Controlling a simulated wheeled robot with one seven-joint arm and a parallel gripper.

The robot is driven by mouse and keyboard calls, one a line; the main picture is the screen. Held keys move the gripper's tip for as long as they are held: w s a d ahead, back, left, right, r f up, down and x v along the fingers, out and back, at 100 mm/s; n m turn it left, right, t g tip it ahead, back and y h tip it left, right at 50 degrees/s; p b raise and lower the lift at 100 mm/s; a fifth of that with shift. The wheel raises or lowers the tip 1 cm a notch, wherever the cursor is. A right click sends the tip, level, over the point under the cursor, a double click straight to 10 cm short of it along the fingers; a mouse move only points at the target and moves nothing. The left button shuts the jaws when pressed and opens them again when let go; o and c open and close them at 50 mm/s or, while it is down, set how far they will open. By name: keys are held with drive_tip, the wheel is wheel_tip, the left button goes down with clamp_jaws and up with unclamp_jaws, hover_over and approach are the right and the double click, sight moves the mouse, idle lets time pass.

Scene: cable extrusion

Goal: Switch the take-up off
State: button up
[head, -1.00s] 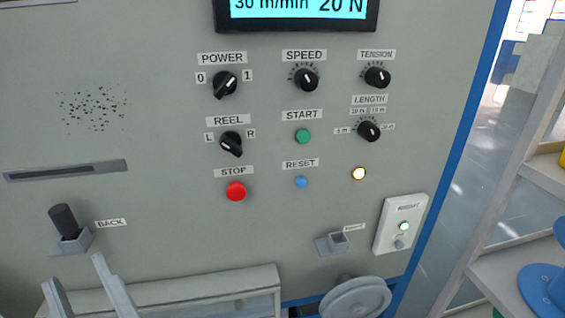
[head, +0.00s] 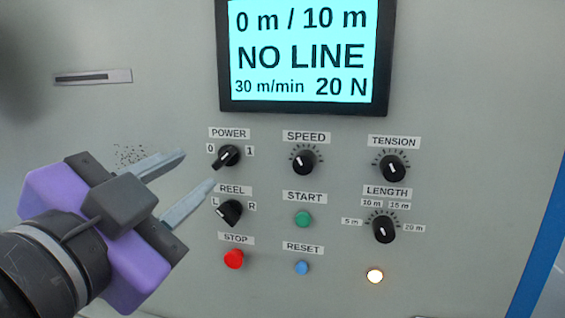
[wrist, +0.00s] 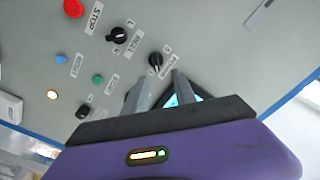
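The black POWER knob (head: 226,157), with labels 0 and 1, sits on the grey take-up panel below the display. Its body slants from lower left to upper right; which end points is hard to tell. The lit display (head: 297,55) reads "0 m / 10 m", "NO LINE", "30 m/min 20 N". My gripper (head: 198,169) is open and empty, its two pale fingers apart, with tips just left of the POWER and REEL knobs in the head view. In the wrist view the POWER knob (wrist: 155,60) shows just beyond the fingertips; contact is not visible.
The REEL knob (head: 229,212) and red STOP button (head: 233,259) lie below POWER. The SPEED knob (head: 303,161), TENSION knob (head: 392,168), LENGTH knob (head: 383,229), green START (head: 303,219) and blue RESET (head: 302,267) are to the right. A lamp (head: 375,275) glows.

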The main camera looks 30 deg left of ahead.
sight(221, 161)
drive_tip(key=shift+m, duration=0.3)
drive_tip(key=shift+f+p+x, duration=0.2)
drive_tip(key=shift+p+x, duration=0.25)
drive_tip(key=shift+x, duration=1.5)
drive_tip(key=shift+f+p+x, duration=0.2)
drive_tip(key=shift+p+x, duration=0.2)
drive_tip(key=shift+x, duration=1.6)
drive_tip(key=shift+d, duration=0.1)
clamp_jaws()
